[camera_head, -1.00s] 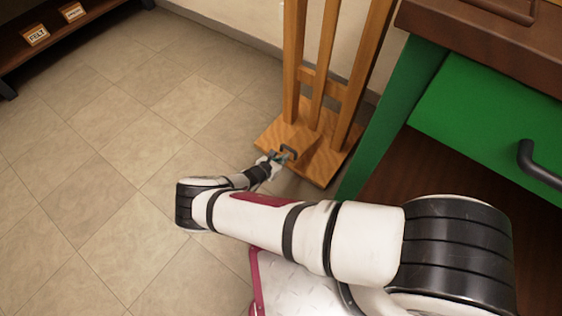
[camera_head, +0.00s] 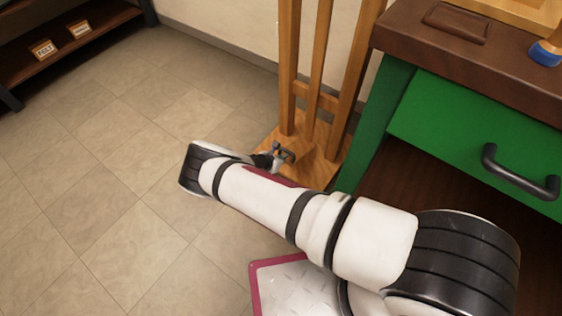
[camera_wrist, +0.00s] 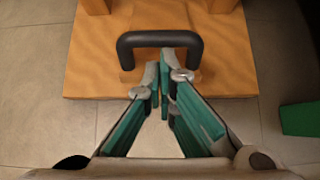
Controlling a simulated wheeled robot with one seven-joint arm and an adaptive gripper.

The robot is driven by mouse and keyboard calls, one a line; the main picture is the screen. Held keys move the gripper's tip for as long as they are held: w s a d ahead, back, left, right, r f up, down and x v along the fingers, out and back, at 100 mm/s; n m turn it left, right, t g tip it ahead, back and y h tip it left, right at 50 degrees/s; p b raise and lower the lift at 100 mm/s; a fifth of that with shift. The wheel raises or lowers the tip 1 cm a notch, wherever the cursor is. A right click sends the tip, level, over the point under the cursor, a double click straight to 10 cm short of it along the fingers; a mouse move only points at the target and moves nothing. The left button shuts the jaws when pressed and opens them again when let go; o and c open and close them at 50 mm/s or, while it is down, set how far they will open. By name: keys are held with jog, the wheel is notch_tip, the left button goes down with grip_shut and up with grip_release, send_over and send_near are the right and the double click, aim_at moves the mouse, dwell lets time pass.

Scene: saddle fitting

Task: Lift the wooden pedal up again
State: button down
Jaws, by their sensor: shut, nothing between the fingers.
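The wooden pedal (camera_wrist: 126,76) is at the foot of a tall wooden stand and carries a dark U-shaped handle (camera_wrist: 160,38). The handle also shows small in the head view (camera_head: 284,150), partly covered by my wrist. In the wrist view my gripper (camera_wrist: 158,68) has green-padded fingers that come together at the tips, with nothing between them. The tips overlap the picture space between the handle's two legs, just below its bar. I cannot tell whether they touch the handle or reach under the bar. The pedal's tilt is also unclear.
The stand's wooden posts (camera_head: 318,65) rise behind the pedal by the wall. A green cabinet with an open-looking drawer (camera_head: 470,135) stands close on the right. Tiled floor (camera_head: 90,190) is clear to the left. A low shelf (camera_head: 75,45) stands at the far left.

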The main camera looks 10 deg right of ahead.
jog(key=shift+f, duration=0.1)
jog(key=s+a+r+p, duration=0.2)
jog(key=s+a+r, duration=0.2)
jog(key=s+a, duration=0.3)
jog(key=shift+s+a+r, duration=0.25)
jog(key=shift+a, duration=0.15)
dwell(0.3)
jog(key=shift+s+a, duration=0.1)
